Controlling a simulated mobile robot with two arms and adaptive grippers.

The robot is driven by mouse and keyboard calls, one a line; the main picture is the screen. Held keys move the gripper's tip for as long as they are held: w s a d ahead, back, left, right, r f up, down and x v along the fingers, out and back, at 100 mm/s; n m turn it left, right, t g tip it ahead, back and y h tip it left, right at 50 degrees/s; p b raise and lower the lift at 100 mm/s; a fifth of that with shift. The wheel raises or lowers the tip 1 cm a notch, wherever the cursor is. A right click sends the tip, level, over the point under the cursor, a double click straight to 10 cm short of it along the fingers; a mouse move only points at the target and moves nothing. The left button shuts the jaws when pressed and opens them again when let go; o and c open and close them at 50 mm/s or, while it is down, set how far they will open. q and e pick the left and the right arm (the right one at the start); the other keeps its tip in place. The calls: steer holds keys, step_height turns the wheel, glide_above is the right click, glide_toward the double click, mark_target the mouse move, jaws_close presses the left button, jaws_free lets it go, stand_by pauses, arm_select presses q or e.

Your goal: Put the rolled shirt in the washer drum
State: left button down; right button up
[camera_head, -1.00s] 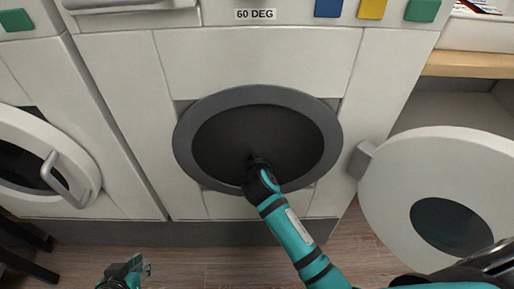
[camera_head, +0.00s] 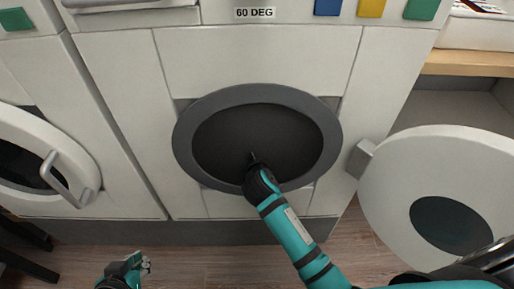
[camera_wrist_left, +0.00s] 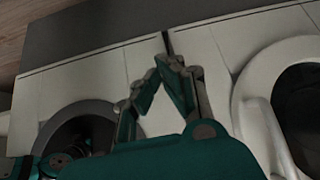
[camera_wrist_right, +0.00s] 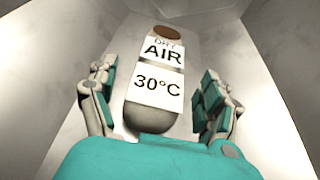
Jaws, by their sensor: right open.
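My right arm reaches through the open round door of the middle washer into its dark drum (camera_head: 285,130). My right gripper (camera_wrist_right: 158,95) is open, its fingers wide apart. Between and beyond the fingers in the right wrist view lies a grey rolled bundle, apparently the rolled shirt (camera_wrist_right: 150,118), with a brown end and a white label reading "DRY AIR 30°C". Gaps show on both sides of it. The head view does not show the bundle. My left gripper (camera_head: 146,264) is low in front of the washers; in the left wrist view its fingertips (camera_wrist_left: 160,65) meet, with nothing between them.
The washer's open door (camera_head: 390,200) hangs to the right. A second washer's door (camera_head: 85,150) with a grey handle is at left. A "60 DEG" label (camera_head: 255,13) and coloured squares are above the drum. A wooden shelf (camera_head: 468,64) is at upper right.

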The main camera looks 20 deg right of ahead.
steer(key=shift+s+r, duration=0.1)
steer(key=shift+r, duration=0.1)
steer(key=p+v, duration=0.2)
steer(key=v, duration=0.4)
steer(key=shift+s+a+r, duration=0.1)
steer(key=shift+r, duration=0.05)
steer(key=p+v, duration=0.1)
steer(key=v, duration=0.4)
steer(key=shift+s+p, duration=0.25)
steer(key=shift+p, duration=0.15)
arm_select(q)
steer(key=s+a+g+y, duration=0.1)
steer(key=s+a+g, duration=0.1)
steer(key=s+g, duration=0.2)
steer(key=s, duration=0.3)
steer(key=shift+s+a+f, duration=0.25)
steer(key=shift+s+f, duration=0.1)
steer(key=shift+s, duration=0.05)
arm_select(e)
steer(key=s+d+f+m+g+y, duration=0.1)
steer(key=s+d+f+m+g, duration=0.2)
steer(key=s+m, duration=0.8)
steer(key=s+d+f+m+g+y, duration=0.2)
steer(key=s+m+g, duration=0.4)
steer(key=s+m, duration=0.5)
steer(key=d+f+m, duration=0.1)
steer(key=m, duration=0.8)
steer(key=shift+f+y, duration=0.25)
steer(key=shift+y, duration=0.05)
steer(key=shift+d, duration=0.15)
